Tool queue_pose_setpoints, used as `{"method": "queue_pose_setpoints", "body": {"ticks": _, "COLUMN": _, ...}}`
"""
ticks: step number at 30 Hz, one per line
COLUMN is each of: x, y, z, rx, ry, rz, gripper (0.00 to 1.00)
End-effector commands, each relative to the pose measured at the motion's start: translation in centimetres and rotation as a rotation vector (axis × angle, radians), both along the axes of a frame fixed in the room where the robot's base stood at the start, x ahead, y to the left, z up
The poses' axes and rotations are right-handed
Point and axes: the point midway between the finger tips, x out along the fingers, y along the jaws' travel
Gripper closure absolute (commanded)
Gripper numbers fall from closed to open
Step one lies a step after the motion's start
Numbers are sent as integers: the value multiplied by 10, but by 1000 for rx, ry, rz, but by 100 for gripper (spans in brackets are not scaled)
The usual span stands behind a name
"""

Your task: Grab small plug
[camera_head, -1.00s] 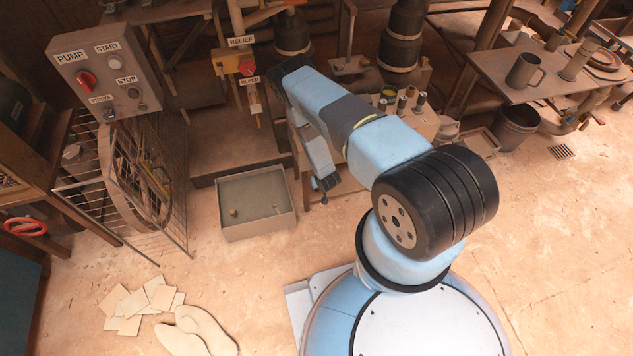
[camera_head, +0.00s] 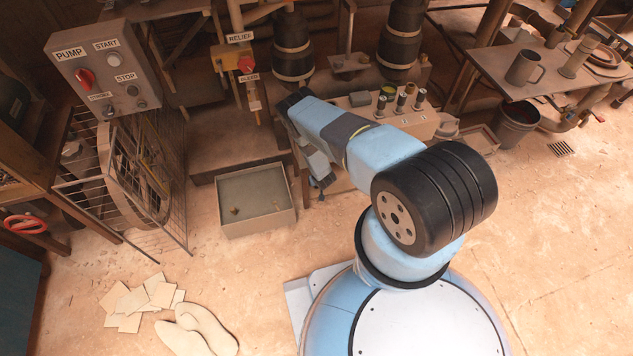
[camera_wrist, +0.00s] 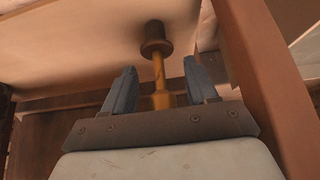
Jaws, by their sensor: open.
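Several small dark plugs with pale or coloured rims stand on the brown bench block (camera_head: 398,125) in the head view; one is a plug with a green rim (camera_head: 389,94). Which of them is the small plug I cannot tell. My gripper (camera_head: 322,183) hangs low at the bench's left front, beside the grey tray. In the wrist view my gripper (camera_wrist: 160,80) is open, its two blue-grey fingers apart. A dark brown knob (camera_wrist: 155,42) on a thin orange stem (camera_wrist: 159,72) shows in line with the gap; whether it is the plug is unclear.
A wire cage (camera_head: 140,180) and the pump panel (camera_head: 103,68) are further left. The right table holds a mug (camera_head: 524,67). The right floor is mostly clear.

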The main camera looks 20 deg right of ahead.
Motion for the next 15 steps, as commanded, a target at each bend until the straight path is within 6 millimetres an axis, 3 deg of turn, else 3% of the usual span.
{"method": "queue_pose_setpoints", "body": {"ticks": 12, "x": 5, "y": 0, "z": -8, "rx": 0, "ry": 0, "rz": 0, "gripper": 42}}
{"method": "queue_pose_setpoints", "body": {"ticks": 15, "x": 5, "y": 1, "z": -8, "rx": 0, "ry": 0, "rz": 0, "gripper": 52}}
